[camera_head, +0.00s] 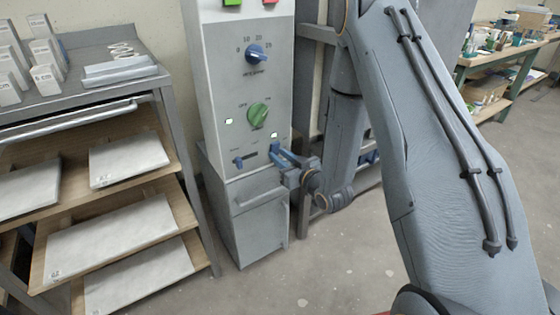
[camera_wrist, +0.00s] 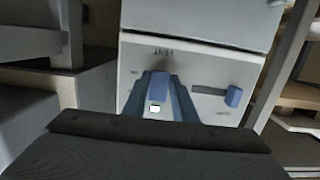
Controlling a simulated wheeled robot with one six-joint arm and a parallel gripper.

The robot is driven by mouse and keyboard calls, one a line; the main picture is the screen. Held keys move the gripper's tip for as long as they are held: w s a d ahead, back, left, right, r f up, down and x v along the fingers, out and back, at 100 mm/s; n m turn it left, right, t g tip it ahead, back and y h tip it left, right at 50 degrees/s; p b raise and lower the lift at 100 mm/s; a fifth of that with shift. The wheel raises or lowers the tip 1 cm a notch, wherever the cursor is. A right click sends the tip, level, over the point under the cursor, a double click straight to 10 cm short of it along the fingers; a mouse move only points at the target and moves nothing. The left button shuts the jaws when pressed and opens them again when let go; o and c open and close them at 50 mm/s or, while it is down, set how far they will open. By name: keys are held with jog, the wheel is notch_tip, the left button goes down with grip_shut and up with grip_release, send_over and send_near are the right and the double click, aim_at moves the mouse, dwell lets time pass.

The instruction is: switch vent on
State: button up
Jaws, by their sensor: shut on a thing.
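The vent switch is a blue lever on the white front of the control cabinet (camera_head: 228,85), at its lower right. In the wrist view the blue lever (camera_wrist: 159,86) stands under an upside-down label that seems to read "VENT". A small pale indicator (camera_wrist: 155,107) shows lit beside the lever; it also shows in the camera_head view (camera_head: 274,135). My gripper (camera_head: 279,153) reaches the panel from the right, its blue-grey fingers on both sides of the lever. It is shut on the lever. The fingers hide part of the lever in the camera_head view.
A blue slider (camera_head: 238,161) sits left of the lever. A green knob (camera_head: 258,115) and a blue dial (camera_head: 256,53) are above. A rack with pale slabs (camera_head: 112,234) stands at the left. Open floor (camera_head: 330,265) lies in front.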

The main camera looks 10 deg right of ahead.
jog(key=shift+w+f+t+y+b, duration=0.1)
jog(key=shift+f+t+y+b, duration=0.2)
jog(key=shift+t+b, duration=0.3)
jog(key=shift+a+r, duration=0.1)
jog(key=o, duration=1)
jog(key=shift+o, duration=0.2)
jog(key=v, duration=0.8)
jog(key=shift+p, duration=0.4)
